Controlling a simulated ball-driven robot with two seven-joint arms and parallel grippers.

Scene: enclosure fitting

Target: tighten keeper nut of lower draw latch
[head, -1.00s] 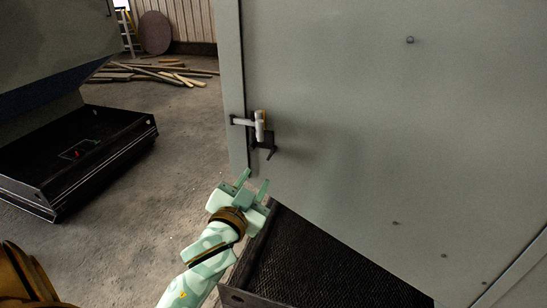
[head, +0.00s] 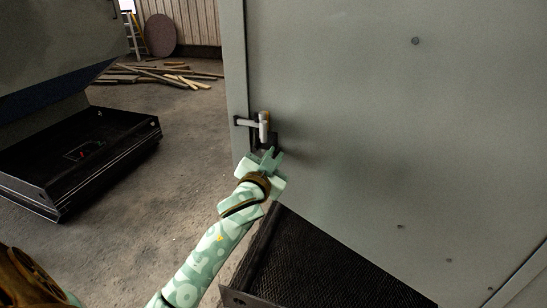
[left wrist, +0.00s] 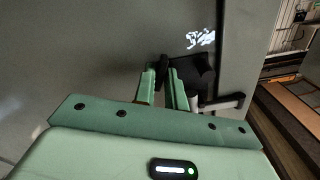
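The lower draw latch (head: 262,130) sits at the left edge of the large grey panel, with a pale lever and a dark bracket below. My left gripper (head: 273,155) is just under the latch, pointing up at its dark lower part. In the left wrist view, the gripper's two green fingers (left wrist: 162,82) stand either side of a small black stub (left wrist: 163,66), apparently the keeper nut. The fingers hide its lower part, and I cannot tell if they press on it. A black bracket (left wrist: 192,72) and the lever (left wrist: 228,103) lie to its right. My right gripper is not in view.
A dark mesh-floored tray (head: 310,265) lies below the grey panel (head: 400,130). A low black open box (head: 85,160) is on the floor at left. Wooden planks (head: 160,75) lie at the back. Concrete floor between is clear.

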